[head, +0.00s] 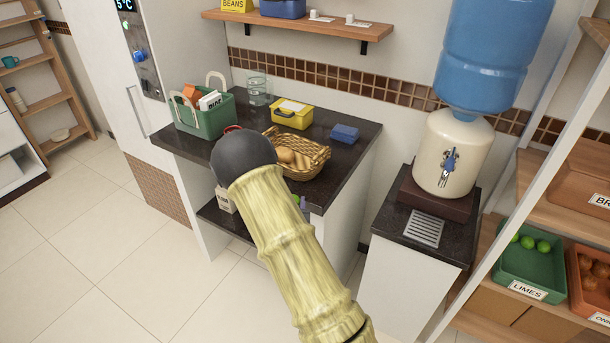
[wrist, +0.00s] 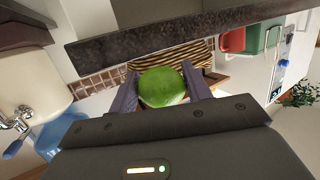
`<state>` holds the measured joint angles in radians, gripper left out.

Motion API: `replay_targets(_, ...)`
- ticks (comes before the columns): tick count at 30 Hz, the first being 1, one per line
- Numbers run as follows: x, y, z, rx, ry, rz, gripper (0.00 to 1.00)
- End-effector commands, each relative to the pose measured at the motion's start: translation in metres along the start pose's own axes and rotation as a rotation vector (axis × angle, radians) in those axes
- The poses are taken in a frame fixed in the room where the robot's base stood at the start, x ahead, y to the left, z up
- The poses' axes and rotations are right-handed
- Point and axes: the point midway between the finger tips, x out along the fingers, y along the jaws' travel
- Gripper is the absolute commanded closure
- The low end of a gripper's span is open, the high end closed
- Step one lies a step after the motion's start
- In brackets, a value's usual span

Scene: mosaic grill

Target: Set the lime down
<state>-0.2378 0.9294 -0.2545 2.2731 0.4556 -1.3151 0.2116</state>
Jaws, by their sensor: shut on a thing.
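The lime (wrist: 162,88) is round and green and sits between the two purple-grey fingers of my gripper (wrist: 160,78) in the wrist view. The gripper is shut on it. In the head view my arm hides most of the gripper; a bit of green lime (head: 296,198) and part of a finger show just right of the arm, in front of the counter. A wicker basket (head: 318,154) with brownish round items stands on the dark counter (head: 352,160). It also shows behind the lime in the wrist view (wrist: 196,50).
A green caddy (head: 215,122), a yellow box (head: 291,116) and a blue item (head: 344,132) stand on the counter. A water dispenser (head: 453,150) stands to the right. A green bin labelled LIMES (head: 528,292) is on the right shelf. The floor at left is clear.

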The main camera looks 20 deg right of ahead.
Motion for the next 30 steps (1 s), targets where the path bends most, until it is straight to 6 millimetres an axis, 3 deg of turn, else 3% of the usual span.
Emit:
replay_targets(1,-0.003,-0.006,0.021,-0.013,-0.009,-0.048,0.74)
replay_targets(6,-0.011,-0.028,0.074,-0.044,-0.007,-0.206,0.74)
replay_targets(15,-0.019,-0.057,0.144,-0.085,-0.004,-0.414,0.74)
replay_targets(30,-0.02,-0.06,0.141,-0.084,0.001,-0.416,0.74)
